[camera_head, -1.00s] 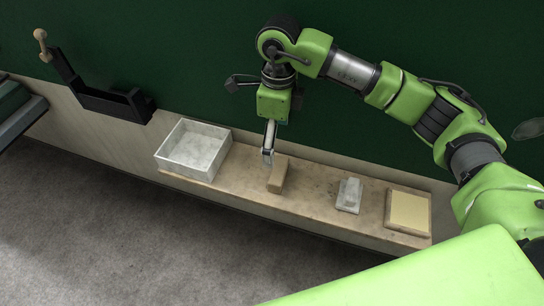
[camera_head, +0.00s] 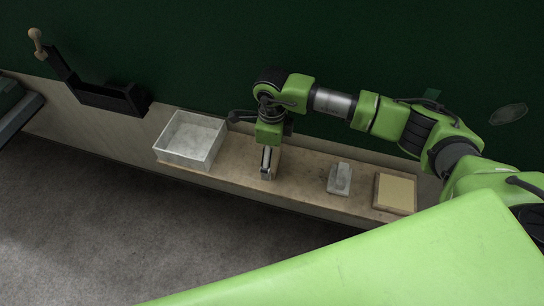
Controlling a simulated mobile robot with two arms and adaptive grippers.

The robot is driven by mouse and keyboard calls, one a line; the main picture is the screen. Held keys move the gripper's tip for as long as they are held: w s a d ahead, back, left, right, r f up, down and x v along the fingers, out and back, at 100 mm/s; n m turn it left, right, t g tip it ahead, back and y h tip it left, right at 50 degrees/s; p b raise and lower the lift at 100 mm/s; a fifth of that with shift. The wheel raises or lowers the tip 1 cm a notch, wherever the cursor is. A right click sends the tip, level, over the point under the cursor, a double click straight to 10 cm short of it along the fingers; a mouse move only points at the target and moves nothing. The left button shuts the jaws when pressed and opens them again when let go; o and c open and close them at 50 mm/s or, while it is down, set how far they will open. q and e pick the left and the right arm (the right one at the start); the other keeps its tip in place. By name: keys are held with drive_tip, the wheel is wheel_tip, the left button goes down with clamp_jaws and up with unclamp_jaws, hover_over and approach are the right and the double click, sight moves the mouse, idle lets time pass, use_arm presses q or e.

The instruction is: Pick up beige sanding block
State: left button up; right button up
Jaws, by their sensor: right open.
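The beige sanding block (camera_head: 275,161) stands on the wooden shelf (camera_head: 300,187), between the white bin and a small grey-white block. My right gripper (camera_head: 266,171) points down right at the block and covers much of it. The gripper is open. The picture is too small to tell whether the fingers are on both sides of the block or touch it. My left gripper is not in view.
An open white bin (camera_head: 190,140) stands left on the shelf. A grey-white block (camera_head: 340,178) and a pale yellow pad in a wooden frame (camera_head: 396,192) lie to the right. A black holder (camera_head: 108,97) is on the wall at left.

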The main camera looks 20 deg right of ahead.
drive_tip(key=shift+s+f, duration=0.1)
drive_tip(key=shift+f, duration=0.8)
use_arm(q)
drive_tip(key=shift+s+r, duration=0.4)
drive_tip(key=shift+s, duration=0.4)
use_arm(e)
drive_tip(key=shift+f, duration=0.2)
drive_tip(key=c, duration=1.2)
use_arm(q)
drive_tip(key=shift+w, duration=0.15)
use_arm(e)
drive_tip(key=shift+r, duration=0.15)
